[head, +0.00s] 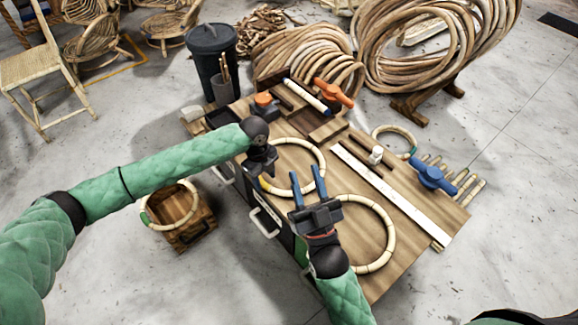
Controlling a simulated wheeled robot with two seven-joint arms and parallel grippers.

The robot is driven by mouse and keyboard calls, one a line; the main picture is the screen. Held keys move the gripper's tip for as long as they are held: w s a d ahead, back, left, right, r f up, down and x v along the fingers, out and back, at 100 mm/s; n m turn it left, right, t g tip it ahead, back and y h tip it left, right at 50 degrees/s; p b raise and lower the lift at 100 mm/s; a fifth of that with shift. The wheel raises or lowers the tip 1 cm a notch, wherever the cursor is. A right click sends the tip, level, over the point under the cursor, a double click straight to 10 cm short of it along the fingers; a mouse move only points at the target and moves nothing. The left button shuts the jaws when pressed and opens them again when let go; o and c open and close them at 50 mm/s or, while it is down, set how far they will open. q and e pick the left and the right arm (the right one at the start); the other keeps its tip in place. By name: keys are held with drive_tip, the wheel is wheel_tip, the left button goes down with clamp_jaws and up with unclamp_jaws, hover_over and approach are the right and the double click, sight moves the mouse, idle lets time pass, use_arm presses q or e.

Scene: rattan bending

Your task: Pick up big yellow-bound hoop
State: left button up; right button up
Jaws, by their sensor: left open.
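A pale rattan hoop (319,153) lies on the wooden workbench (416,268), with a yellowish binding at its lower left. My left gripper (261,178) is open at that hoop's left side, close to the binding; I cannot tell whether it touches. A larger pale hoop (391,232) lies nearer on the bench; its binding colour is unclear and its left part is hidden behind my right gripper. My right gripper (308,178) is open and empty, its blue fingers spread between the two hoops. It overlaps the nearer edge of the first hoop in the picture.
A green-bound hoop (149,219) rests on a wooden crate (190,232) at left. A smaller hoop (413,139) lies at the bench's right back. A blue clamp (432,177), an orange clamp (333,92), a white ruler (392,195) and a white bottle (376,155) occupy the bench.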

use_arm(q)
wheel_tip(320, 180, down, 3)
drive_tip(key=shift+s+d+r, duration=0.15)
drive_tip(key=shift+r, duration=0.05)
use_arm(e)
drive_tip(key=r, duration=0.1)
drive_tip(key=s+r+t, duration=0.1)
drive_tip(key=r, duration=0.1)
drive_tip(key=s+r+t, duration=0.1)
drive_tip(key=r, duration=0.1)
drive_tip(key=shift+d+y, duration=0.3)
drive_tip(key=shift+d, duration=0.1)
use_arm(q)
clamp_jaws()
